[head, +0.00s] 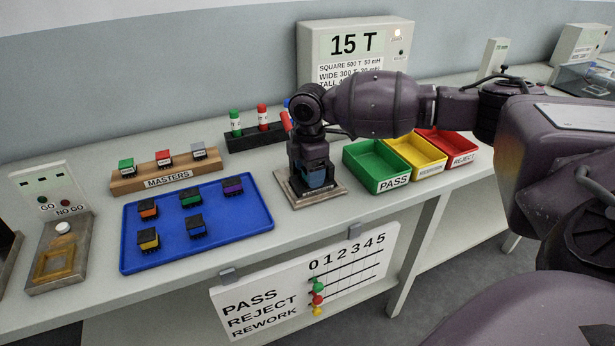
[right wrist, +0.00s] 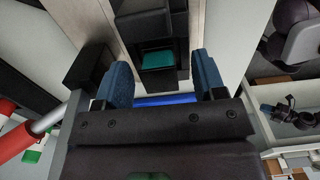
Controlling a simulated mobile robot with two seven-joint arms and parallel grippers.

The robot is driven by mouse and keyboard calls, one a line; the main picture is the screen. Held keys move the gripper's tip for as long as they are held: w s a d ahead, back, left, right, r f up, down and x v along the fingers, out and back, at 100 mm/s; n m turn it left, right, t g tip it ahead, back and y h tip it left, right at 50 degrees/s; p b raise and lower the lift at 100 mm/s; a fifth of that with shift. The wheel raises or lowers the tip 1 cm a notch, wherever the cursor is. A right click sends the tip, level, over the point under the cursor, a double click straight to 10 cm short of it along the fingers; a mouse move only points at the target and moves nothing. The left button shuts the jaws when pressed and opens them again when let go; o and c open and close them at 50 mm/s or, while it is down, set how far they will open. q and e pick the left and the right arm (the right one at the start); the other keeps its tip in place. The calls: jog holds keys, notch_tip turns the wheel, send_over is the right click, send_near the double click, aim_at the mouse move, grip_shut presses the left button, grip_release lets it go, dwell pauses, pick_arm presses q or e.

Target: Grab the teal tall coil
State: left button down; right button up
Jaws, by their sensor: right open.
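My right gripper (head: 316,182) points down over a test fixture (head: 283,182) with a pale base, right of the blue tray. In the right wrist view its two blue fingers (right wrist: 162,80) stand apart with nothing clamped between them. A teal top face, apparently the teal tall coil (right wrist: 158,59), shows inside a dark frame just beyond the gap between the fingers. The fingers do not visibly touch it. In the head view the gripper hides this coil. My left gripper is not in view.
The blue tray (head: 135,260) holds several coloured coils. Left of the fixture are the MASTERS block (head: 166,181) and a black rack (head: 240,142) with coloured tubes. Green (head: 368,172), yellow (head: 412,152) and red (head: 445,146) bins sit to its right. The 15 T instrument (head: 351,40) stands behind.

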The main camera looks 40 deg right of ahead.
jog(key=c, duration=1)
jog(key=shift+r, duration=0.15)
